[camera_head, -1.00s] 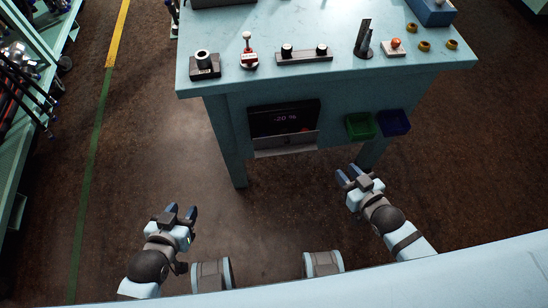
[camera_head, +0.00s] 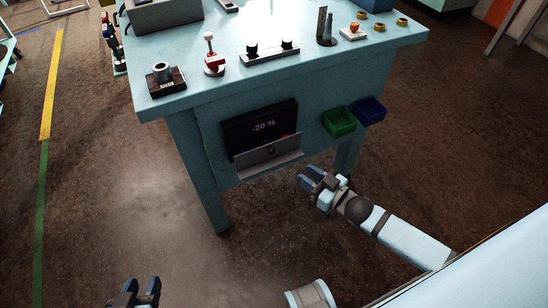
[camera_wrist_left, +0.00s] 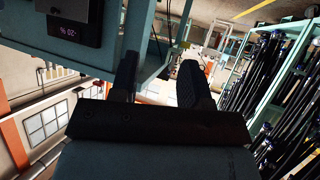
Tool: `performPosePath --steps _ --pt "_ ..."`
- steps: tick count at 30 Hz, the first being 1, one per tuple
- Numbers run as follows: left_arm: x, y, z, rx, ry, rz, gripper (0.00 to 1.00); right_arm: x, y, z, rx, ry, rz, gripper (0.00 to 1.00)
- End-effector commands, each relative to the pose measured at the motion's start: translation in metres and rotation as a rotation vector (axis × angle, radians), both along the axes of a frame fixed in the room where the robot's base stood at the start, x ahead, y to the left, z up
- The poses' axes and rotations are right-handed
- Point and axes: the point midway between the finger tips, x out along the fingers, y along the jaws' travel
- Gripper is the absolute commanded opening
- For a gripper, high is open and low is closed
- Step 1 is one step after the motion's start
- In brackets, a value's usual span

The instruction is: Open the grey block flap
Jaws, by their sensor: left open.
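A black display unit (camera_head: 262,124) reading "-20 %" is set in the front of the blue table. A grey flap-like plate (camera_head: 268,151) with a small dark knob covers its lower part. I cannot tell for sure whether this is the grey block flap. The display also shows at the top left of the left wrist view (camera_wrist_left: 75,28). My left gripper (camera_head: 141,290) is open and empty at the bottom edge, well below and left of the plate; its dark fingers also show in the left wrist view (camera_wrist_left: 160,80). My right gripper (camera_head: 308,178) is open and empty, below and right of the plate.
The table (camera_head: 190,105) carries a grey box (camera_head: 165,14), a red-and-white lever (camera_head: 212,60), a two-knob bar (camera_head: 269,51) and other fittings. Green (camera_head: 339,122) and blue (camera_head: 370,110) bins hang on its front.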

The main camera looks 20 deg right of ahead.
Motion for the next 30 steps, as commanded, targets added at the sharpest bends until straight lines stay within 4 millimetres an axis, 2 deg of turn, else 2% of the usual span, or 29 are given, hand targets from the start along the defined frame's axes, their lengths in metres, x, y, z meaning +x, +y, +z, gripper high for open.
performPosePath --steps 9,15,21,29,30 --pt "0.001 -0.002 -0.004 -0.013 -0.012 -0.003 0.43 0.063 0.029 -0.001 0.0 -0.002 0.0 0.31" --pt "0.001 -0.003 -0.003 -0.021 -0.019 -0.004 0.43 0.092 0.042 -0.001 -0.001 0.0 0.0 0.31" --pt "0.001 -0.004 -0.001 -0.026 -0.025 -0.004 0.43 0.104 0.048 -0.001 -0.002 0.001 0.0 0.31" --pt "0.001 -0.004 -0.001 -0.026 -0.025 -0.005 0.43 0.105 0.049 -0.001 -0.001 0.002 0.0 0.31" --pt "0.001 -0.004 -0.001 -0.026 -0.025 -0.005 0.43 0.105 0.049 0.0 -0.001 0.002 0.0 0.29"
